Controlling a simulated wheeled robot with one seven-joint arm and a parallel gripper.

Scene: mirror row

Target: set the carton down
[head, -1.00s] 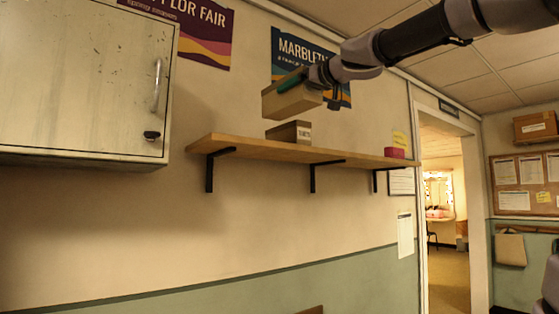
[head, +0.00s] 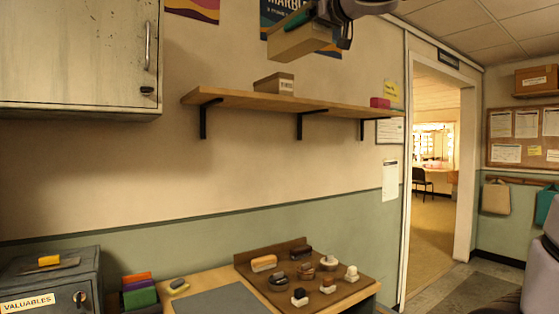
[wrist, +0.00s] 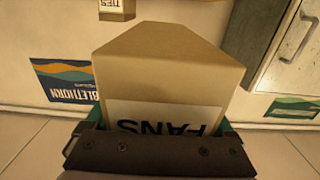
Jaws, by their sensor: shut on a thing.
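My gripper (head: 298,19) is shut on a tan carton (head: 305,43), held in the air above the wall shelf, with part of the gripper cut off by the top edge in the head view. In the wrist view the carton (wrist: 165,60) fills the middle, with a white label reading FANS upside down. Green finger pads show on both sides of it. The wooden shelf (head: 340,107) is below and bears a smaller brown carton (head: 274,86) with a pale label. The held carton does not touch the shelf.
A wall cabinet (head: 75,55) hangs at left. Bare shelf lies between the brown carton and the pink box. Below are a grey safe (head: 45,285) and a tray (head: 345,290) of several brushes. A doorway (head: 435,190) opens at right.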

